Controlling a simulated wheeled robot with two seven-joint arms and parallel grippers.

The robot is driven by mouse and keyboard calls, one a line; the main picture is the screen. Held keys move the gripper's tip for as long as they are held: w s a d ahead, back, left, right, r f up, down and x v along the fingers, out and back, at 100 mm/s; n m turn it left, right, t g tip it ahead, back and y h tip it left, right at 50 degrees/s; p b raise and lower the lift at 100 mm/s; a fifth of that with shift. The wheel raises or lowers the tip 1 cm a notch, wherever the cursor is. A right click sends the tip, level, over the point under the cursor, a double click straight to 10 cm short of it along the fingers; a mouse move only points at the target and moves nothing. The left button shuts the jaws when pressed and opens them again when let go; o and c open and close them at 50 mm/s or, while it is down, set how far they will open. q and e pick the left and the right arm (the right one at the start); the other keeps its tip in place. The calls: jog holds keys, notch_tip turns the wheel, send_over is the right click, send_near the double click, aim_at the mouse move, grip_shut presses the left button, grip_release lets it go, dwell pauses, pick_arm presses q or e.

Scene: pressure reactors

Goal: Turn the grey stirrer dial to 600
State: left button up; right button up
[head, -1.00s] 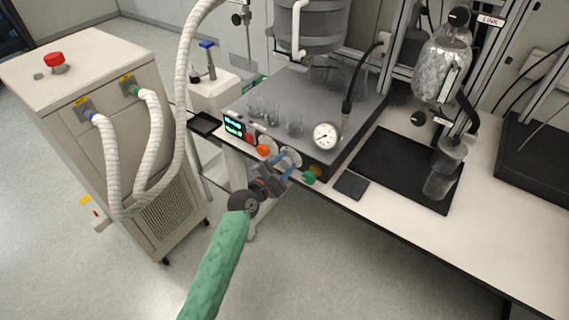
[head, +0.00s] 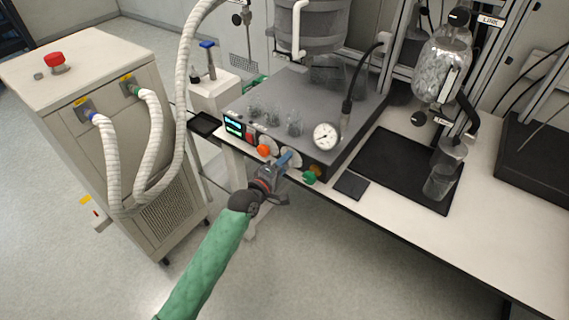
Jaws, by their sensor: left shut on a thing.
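The grey control box (head: 330,105) stands on the bench, with its knobs and dials on the front face. The grey stirrer dial is mostly hidden behind my left gripper (head: 285,160); part of its pale round scale (head: 295,155) shows around the blue fingertips. My left gripper is shut on the dial, reaching up from the front of the bench. The dial's pointer and the numbers on its scale are too small or covered to read. A lit green display (head: 235,126) is at the left of the front face. My right gripper is out of view.
An orange knob (head: 263,150) is close left of the gripper, and a green knob (head: 310,178) close right. A pressure gauge (head: 325,136) stands above. Glass vessels (head: 294,124) sit on the box. A chiller (head: 130,150) with white hoses stands left.

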pick_arm(q)
jog(key=m, duration=0.6)
jog(key=shift+f+m, duration=0.1)
jog(key=shift+m, duration=0.2)
jog(key=m, duration=0.6)
jog(key=shift+s, duration=0.1)
jog(key=m, duration=0.4)
jog(key=shift+m, duration=1.3)
jog(key=m, duration=0.2)
jog(key=shift+m, duration=0.3)
jog(key=m, duration=0.2)
jog(key=shift+m, duration=0.7)
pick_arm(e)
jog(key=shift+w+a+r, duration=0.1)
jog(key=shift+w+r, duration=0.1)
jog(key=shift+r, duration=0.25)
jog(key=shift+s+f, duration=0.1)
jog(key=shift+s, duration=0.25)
